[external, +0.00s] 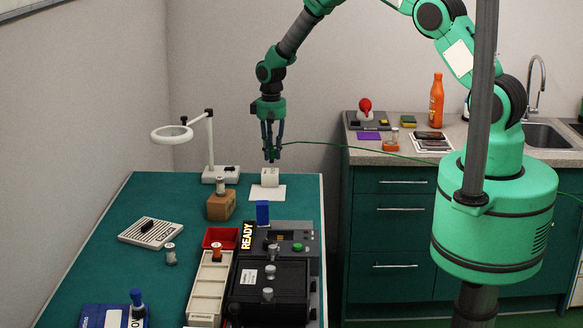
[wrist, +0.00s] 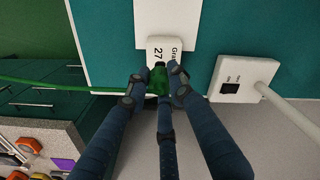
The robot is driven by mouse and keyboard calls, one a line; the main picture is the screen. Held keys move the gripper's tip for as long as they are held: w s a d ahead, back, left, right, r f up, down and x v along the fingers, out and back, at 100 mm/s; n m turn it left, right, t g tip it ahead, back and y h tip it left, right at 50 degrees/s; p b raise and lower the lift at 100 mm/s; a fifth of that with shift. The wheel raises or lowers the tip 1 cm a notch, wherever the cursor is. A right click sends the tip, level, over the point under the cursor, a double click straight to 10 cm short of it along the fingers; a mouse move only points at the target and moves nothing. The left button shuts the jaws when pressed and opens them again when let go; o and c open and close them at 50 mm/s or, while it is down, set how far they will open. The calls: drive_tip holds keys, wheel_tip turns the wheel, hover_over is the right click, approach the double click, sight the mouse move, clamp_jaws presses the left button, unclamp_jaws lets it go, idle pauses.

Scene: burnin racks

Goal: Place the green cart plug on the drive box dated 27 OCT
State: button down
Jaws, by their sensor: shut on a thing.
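My gripper (external: 272,152) is shut on the green cart plug (wrist: 158,82), whose green cord runs off to the right in the external view. In that view the plug (external: 271,156) hangs just above a small white box (external: 270,178) at the table's far end, with a small gap. In the wrist view the white box (wrist: 160,44) shows the printed letters "Gra" and "27"; the plug and fingers cover its near part, and the month is not readable. The box stands on a white sheet (wrist: 166,18).
A magnifier lamp (external: 221,174) stands left of the white box. A counter (external: 325,144) with several objects lies right.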

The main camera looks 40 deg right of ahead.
drive_tip(key=shift+w, duration=0.45)
drive_tip(key=shift+f+p, duration=0.4)
drive_tip(key=shift+f, duration=1.4)
drive_tip(key=c, duration=1.5)
unclamp_jaws()
drive_tip(key=shift+r+b, duration=0.75)
drive_tip(key=shift+r, duration=5.3)
